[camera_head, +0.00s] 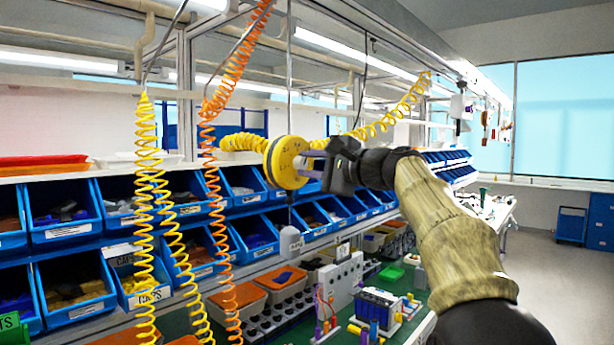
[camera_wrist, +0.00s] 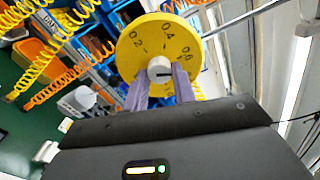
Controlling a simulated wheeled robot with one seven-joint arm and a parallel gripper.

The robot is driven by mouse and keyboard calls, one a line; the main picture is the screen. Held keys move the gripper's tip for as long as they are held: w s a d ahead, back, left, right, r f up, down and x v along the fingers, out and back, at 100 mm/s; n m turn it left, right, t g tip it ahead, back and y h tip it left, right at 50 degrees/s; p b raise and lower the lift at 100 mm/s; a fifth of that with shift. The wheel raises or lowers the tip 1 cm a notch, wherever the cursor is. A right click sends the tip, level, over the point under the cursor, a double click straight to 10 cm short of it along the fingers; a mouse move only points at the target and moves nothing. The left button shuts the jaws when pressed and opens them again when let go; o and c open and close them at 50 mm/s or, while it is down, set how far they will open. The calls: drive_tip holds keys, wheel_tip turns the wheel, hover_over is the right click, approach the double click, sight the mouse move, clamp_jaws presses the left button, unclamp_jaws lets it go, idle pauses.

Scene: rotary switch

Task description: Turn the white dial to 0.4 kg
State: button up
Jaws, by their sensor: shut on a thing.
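The yellow round scale face (camera_head: 283,163) hangs at the middle of the head view, and my gripper (camera_head: 311,165) meets it from the right. In the wrist view the yellow face (camera_wrist: 135,62) shows black numbers, with 0.4 near the top and 0.6 to the right. The white dial (camera_wrist: 158,66) is at its centre, with a short dark pointer line directed right, a little below the 0.6 number. My gripper's two pale purple fingers (camera_wrist: 159,84) are shut on the white dial. The lower part of the face is hidden by the fingers.
Yellow coiled hoses (camera_head: 149,200) and an orange coiled hose (camera_head: 210,160) hang left of the scale. Blue bins (camera_head: 66,224) line the shelves behind. A workbench with boxes and connectors (camera_head: 376,308) lies below. Open floor (camera_head: 560,285) is at the right.

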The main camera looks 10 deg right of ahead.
drive_tip(key=n+b, duration=0.1)
drive_tip(key=n, duration=0.2)
drive_tip(key=shift+f+n+b, duration=0.2)
drive_tip(key=shift+n+b, duration=0.2)
drive_tip(key=n+b, duration=0.1)
drive_tip(key=n, duration=0.2)
drive_tip(key=shift+n, duration=0.3)
drive_tip(key=n+b, duration=0.1)
drive_tip(key=n, duration=0.2)
drive_tip(key=shift+n, duration=0.3)
drive_tip(key=shift+a+n+b, duration=0.1)
drive_tip(key=shift+n+b, duration=0.5)
drive_tip(key=shift+n, duration=1.3)
drive_tip(key=shift+r, duration=0.1)
drive_tip(key=o, duration=1)
drive_tip(key=shift+r, duration=0.1)
